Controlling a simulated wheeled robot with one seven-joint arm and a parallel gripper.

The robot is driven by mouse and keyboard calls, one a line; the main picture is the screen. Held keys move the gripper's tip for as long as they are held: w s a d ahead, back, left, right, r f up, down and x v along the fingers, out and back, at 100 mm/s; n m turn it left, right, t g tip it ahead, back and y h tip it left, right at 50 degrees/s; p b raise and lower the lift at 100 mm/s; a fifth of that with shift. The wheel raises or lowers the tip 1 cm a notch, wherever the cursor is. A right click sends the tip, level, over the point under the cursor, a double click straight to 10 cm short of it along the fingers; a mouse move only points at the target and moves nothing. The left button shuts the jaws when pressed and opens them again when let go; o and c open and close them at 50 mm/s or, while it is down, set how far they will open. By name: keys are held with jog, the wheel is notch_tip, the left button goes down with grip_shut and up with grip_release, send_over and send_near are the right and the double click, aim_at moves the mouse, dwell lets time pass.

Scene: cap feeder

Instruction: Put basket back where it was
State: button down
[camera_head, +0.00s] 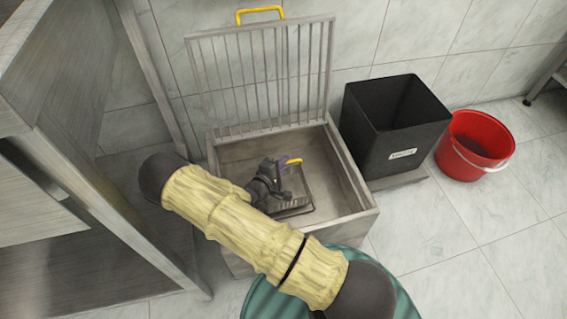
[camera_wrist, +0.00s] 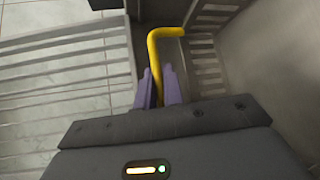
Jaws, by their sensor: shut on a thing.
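The basket (camera_head: 299,187) is a small grey metal one with a yellow handle (camera_head: 293,161). It is inside the open grey box (camera_head: 345,186), below my gripper (camera_head: 284,168); whether it rests on the box floor or hangs just above it I cannot tell. In the wrist view my gripper (camera_wrist: 158,88) has its purple fingers closed around the yellow handle (camera_wrist: 156,50). The slotted metal of the basket (camera_wrist: 208,60) shows beside the handle there. My wrist hides part of the basket in the head view.
The box's barred lid (camera_head: 262,80) stands open against the tiled wall, with its own yellow handle (camera_head: 260,11). A black labelled bin (camera_head: 393,125) and a red bucket (camera_head: 473,145) stand to the right. A metal cabinet (camera_head: 70,165) is close on the left. The front right floor is clear.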

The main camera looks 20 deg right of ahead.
jog(key=shift+f+b, duration=0.45)
jog(key=shift+f, duration=0.35)
jog(key=shift+f, duration=0.4)
jog(key=c, duration=1.4)
grip_release()
jog(key=shift+c, duration=0.2)
